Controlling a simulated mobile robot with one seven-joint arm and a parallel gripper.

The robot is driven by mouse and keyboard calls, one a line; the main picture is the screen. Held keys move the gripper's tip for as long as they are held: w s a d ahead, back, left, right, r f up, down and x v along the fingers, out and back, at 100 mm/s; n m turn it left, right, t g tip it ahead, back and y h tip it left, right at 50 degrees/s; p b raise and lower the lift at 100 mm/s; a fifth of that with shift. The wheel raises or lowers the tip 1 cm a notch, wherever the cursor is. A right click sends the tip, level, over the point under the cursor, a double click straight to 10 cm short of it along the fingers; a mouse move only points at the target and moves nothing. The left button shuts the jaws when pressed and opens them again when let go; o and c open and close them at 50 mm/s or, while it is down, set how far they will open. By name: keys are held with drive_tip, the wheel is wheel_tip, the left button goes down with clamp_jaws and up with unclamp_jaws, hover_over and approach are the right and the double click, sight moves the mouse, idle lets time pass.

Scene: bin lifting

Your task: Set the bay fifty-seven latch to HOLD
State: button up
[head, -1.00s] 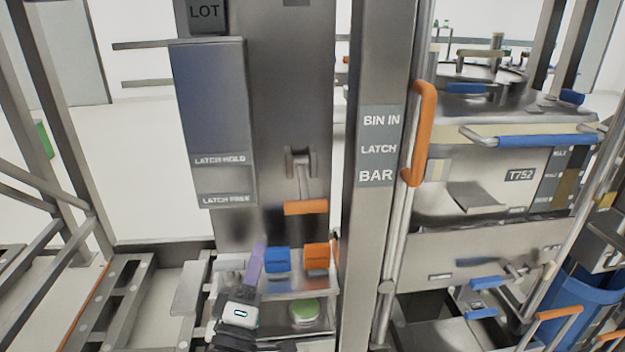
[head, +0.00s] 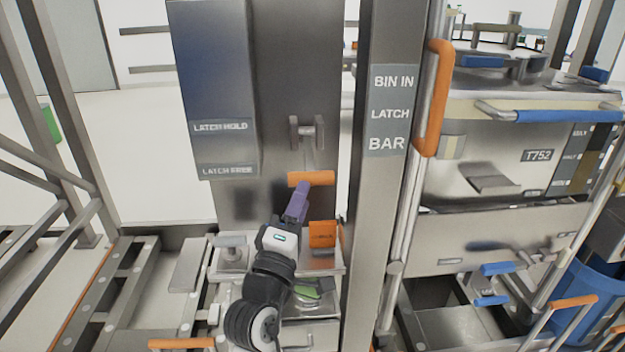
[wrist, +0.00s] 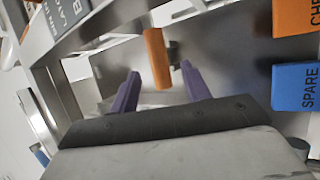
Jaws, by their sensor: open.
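The latch lever has an orange grip (head: 316,179) and hangs downward from a grey pivot (head: 306,133) on the steel column. Beside it, the label plate reads LATCH HOLD (head: 221,127) above LATCH FREE (head: 227,171). The lever's low grip is nearer the height of LATCH FREE. My gripper (head: 301,190), with purple fingers, is just below the orange grip in the head view. In the wrist view the orange grip (wrist: 156,58) shows between the open fingertips (wrist: 160,69); I cannot tell whether they touch it. No bay number is readable.
An orange block (head: 322,234) stands close below the lever, near my gripper. A blue SPARE block (wrist: 297,87) is at right in the wrist view. The BIN IN LATCH BAR post (head: 388,115) and its vertical orange handle (head: 434,100) stand to the right.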

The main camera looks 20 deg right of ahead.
sight(313, 168)
drive_tip(key=p+x, duration=0.1)
drive_tip(key=x, duration=0.6)
drive_tip(key=shift+d+r, duration=0.1)
drive_tip(key=shift+d, duration=0.05)
clamp_jaws()
